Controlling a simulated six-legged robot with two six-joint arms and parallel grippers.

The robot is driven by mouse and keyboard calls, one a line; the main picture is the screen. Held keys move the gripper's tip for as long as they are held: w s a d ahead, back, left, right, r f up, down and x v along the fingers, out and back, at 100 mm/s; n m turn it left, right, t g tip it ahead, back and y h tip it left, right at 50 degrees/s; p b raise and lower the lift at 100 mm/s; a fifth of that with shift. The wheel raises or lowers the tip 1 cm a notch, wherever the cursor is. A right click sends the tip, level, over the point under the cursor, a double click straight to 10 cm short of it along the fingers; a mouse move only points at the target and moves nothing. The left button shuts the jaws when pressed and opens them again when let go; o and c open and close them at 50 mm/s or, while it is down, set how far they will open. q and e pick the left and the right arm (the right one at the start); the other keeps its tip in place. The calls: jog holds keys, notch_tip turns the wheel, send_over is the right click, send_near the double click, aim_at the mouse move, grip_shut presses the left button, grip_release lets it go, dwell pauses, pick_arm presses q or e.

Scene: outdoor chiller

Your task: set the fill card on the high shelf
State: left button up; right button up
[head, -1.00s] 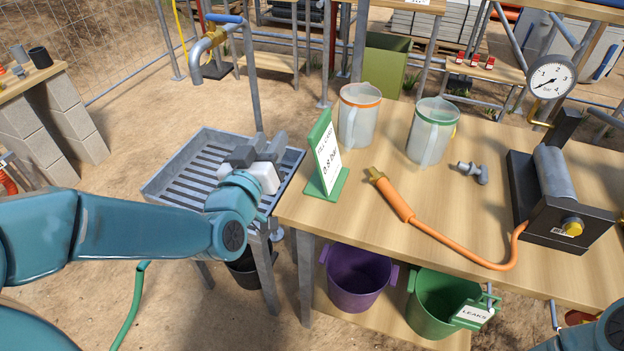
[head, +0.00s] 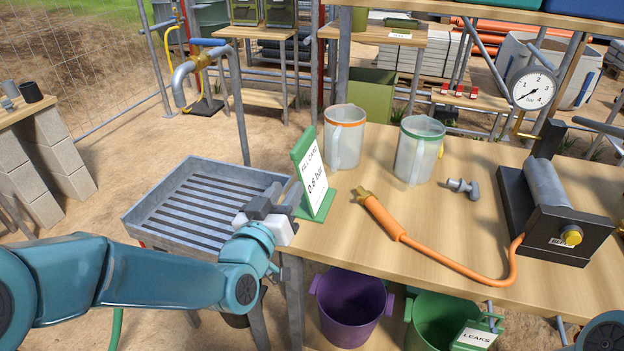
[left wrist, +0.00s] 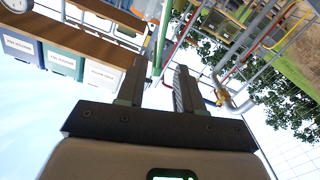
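The fill card (head: 312,180) is a white card reading "0.8 bar" in a green stand, upright on the wooden table's left front corner. My left gripper (head: 289,201) is just left of the card, its fingers pointing at the stand's edge. I cannot tell from the head view whether they touch it. My right gripper is out of view.
Two clear jugs (head: 344,140) (head: 419,150), an orange hose wand (head: 383,215), a grey fitting (head: 463,188) and a black-framed device (head: 555,215) stand or lie on the table. A gauge (head: 533,89) is behind. A grey slatted tray (head: 200,205) is left of the table.

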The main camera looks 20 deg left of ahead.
aim_at(303, 162)
pick_arm(q)
jog(key=w, duration=0.5)
jog(key=shift+w+d+p, duration=0.1)
jog(key=shift+w+p, duration=0.15)
jog(key=shift+p, duration=0.05)
jog(key=w+p, duration=0.1)
jog(key=w, duration=0.4)
jog(key=shift+w, duration=0.25)
jog(key=shift+s, duration=0.1)
jog(key=shift+c, duration=0.3)
grip_shut()
